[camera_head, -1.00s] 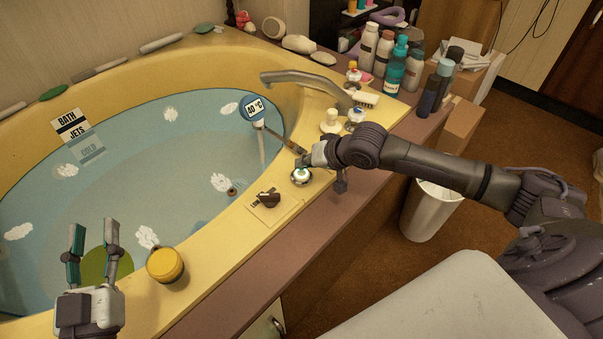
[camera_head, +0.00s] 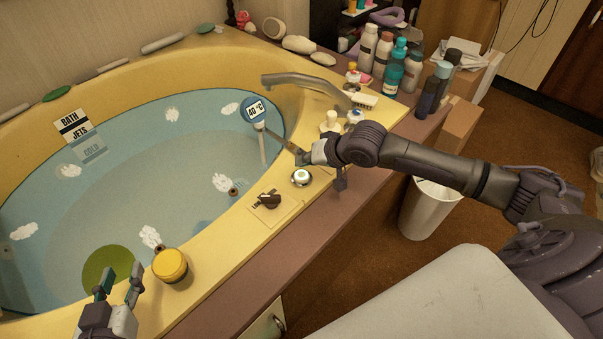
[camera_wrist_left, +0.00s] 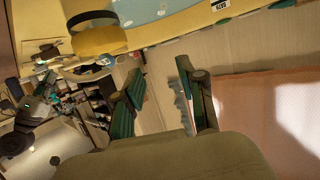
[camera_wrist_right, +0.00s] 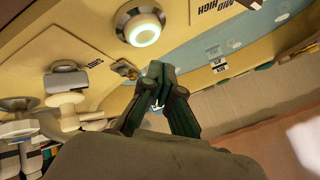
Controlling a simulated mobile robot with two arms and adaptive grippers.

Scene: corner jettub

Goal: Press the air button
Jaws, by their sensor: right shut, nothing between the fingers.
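The air button, a round white button in a metal ring (camera_head: 301,177), sits on the tub's yellow rim. It also shows in the right wrist view (camera_wrist_right: 143,31), with a pale glowing ring. No printed name on it is readable. My right gripper (camera_head: 299,154) is shut and empty, just beyond the button on the water side in the head view. In the right wrist view its closed fingertips (camera_wrist_right: 159,74) appear below the button, apart from it. My left gripper (camera_head: 119,280) is open and empty near the front rim; its spread fingers also show in the left wrist view (camera_wrist_left: 160,85).
A dark knob (camera_head: 268,201) on a labelled plate and a yellow round-topped object (camera_head: 169,264) are on the rim nearby. A curved faucet (camera_head: 300,82), small knobs and several bottles (camera_head: 396,66) stand beyond.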

